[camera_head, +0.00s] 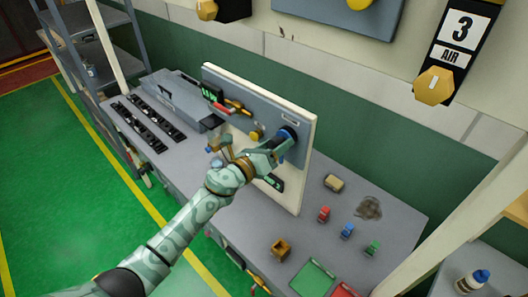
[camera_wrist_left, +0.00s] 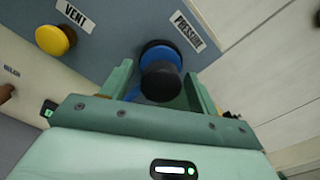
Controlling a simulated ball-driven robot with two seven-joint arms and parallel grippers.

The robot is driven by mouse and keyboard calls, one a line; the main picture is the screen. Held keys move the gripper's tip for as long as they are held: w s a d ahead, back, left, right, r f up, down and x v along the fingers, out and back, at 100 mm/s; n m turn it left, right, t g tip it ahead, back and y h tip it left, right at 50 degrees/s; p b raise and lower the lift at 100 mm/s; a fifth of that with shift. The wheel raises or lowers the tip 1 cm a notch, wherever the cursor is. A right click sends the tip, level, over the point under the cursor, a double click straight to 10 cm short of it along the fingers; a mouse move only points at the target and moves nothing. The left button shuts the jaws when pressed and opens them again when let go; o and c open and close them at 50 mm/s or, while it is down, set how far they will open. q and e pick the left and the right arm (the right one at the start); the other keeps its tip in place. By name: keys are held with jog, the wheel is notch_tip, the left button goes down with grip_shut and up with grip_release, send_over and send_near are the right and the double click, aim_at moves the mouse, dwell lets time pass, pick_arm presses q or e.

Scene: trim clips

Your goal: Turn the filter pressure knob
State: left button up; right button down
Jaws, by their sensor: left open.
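The pressure knob (camera_head: 289,132), dark with a blue part, sits at the upper right of the grey panel on the upright board. In the left wrist view the knob (camera_wrist_left: 161,78) is black and blue beside a PRESSURE label (camera_wrist_left: 188,31). My left gripper (camera_head: 275,147) reaches up to it from the lower left. In the left wrist view the gripper's (camera_wrist_left: 159,88) two green fingers are spread, one on each side of the knob. Whether they touch it I cannot tell. My right gripper is out of view.
A yellow VENT knob (camera_wrist_left: 55,39) is left of the pressure knob. A red-handled lever (camera_head: 224,108) is further left on the panel. Red, blue (camera_head: 347,231) and green clips stand on the grey bench (camera_head: 395,225) right of the board. A shelf rack (camera_head: 97,50) stands at the left.

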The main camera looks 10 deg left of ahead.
pick_arm(q)
jog(key=v, duration=1.6)
